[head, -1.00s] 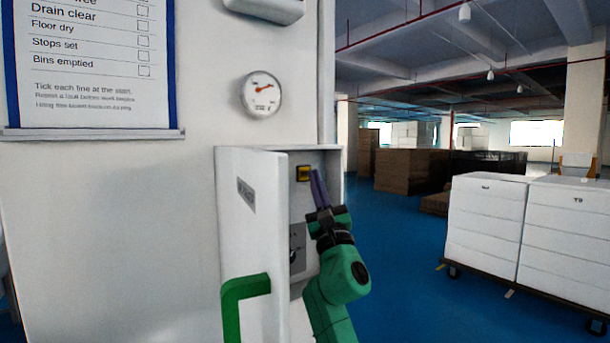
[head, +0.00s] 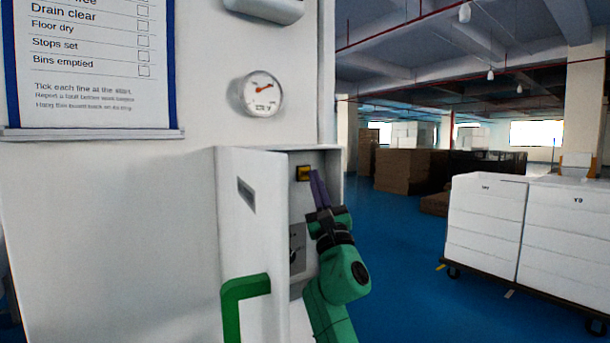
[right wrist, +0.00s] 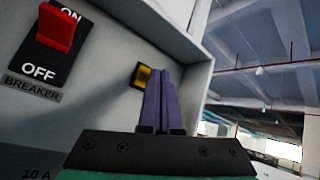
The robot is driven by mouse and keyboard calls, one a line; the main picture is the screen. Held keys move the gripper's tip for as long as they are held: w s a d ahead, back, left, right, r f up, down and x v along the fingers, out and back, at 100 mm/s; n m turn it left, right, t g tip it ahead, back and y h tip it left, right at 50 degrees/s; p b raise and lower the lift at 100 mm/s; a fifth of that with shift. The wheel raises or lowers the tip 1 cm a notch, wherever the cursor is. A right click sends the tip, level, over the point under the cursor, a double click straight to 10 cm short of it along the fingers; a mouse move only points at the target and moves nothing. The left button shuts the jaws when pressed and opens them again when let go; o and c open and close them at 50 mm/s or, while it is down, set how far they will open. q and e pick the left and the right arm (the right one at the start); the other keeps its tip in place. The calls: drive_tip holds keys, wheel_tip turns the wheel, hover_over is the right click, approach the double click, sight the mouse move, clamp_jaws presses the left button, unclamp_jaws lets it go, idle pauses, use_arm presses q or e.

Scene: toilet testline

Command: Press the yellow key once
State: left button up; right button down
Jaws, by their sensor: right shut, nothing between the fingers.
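The yellow key (head: 303,173) sits in a dark frame on the back wall inside an open white cabinet (head: 329,155). In the right wrist view the yellow key (right wrist: 143,76) is partly hidden behind the purple fingers. My right gripper (head: 317,177) is shut and empty, its fingertips just right of the key in the head view. In the right wrist view its fingertips (right wrist: 160,72) overlap the key's right side; I cannot tell whether they touch it. My left gripper is not in view.
The cabinet's white door (head: 250,230) stands open on the left, with a green handle (head: 243,290). A red breaker switch (right wrist: 58,28) is left of the key. A gauge (head: 263,93) is above.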

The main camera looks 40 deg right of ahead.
drive_tip(key=shift+w+b, duration=0.4)
drive_tip(key=shift+w, duration=0.05)
drive_tip(key=shift+w+b, duration=0.3)
drive_tip(key=shift+b, duration=0.1)
idle(0.6)
idle(0.3)
drive_tip(key=shift+s+p, duration=0.4)
drive_tip(key=shift+s, duration=0.35)
